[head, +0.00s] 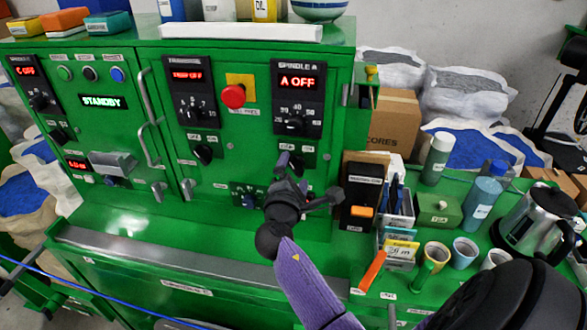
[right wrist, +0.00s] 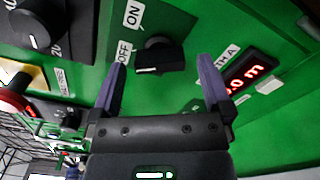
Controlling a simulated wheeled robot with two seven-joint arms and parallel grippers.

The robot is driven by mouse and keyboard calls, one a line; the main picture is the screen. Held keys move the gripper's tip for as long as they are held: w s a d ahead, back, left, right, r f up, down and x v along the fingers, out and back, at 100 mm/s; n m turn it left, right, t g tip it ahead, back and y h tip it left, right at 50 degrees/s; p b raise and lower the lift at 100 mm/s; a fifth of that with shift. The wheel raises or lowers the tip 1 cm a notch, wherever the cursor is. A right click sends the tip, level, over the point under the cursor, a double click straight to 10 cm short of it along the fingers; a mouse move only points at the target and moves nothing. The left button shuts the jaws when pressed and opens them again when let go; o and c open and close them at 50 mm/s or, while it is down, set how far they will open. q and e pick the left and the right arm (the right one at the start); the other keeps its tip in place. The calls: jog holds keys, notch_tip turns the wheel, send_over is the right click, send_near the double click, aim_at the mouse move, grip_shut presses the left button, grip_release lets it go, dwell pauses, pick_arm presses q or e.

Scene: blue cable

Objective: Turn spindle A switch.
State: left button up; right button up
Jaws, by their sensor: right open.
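The spindle A panel (head: 298,92) is black with a red display (head: 297,82) reading "A OFF" and a dial knob (head: 294,123) below. In the right wrist view, a black rotary switch (right wrist: 162,54) has an ON label (right wrist: 134,13) and an OFF label (right wrist: 124,53) beside it. Its white pointer mark lies on the OFF side. My right gripper (head: 292,174) is in front of the cabinet below the panel and partly hides the switch area. In the wrist view its two purple fingers (right wrist: 162,77) are apart and empty, on either side of the switch. My left gripper is not in view.
A red emergency button (head: 233,96) on a yellow plate is left of the panel. Metal door handles (head: 147,118) stick out further left. A black device with an orange switch (head: 362,195), cups, bottles and a kettle (head: 530,222) stand on the right. A blue cable (head: 70,285) crosses the lower left.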

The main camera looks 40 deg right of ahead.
jog(key=shift+w+d, duration=0.2)
jog(key=shift+d, duration=0.1)
jog(key=c, duration=1.2)
jog(key=shift+c, duration=0.2)
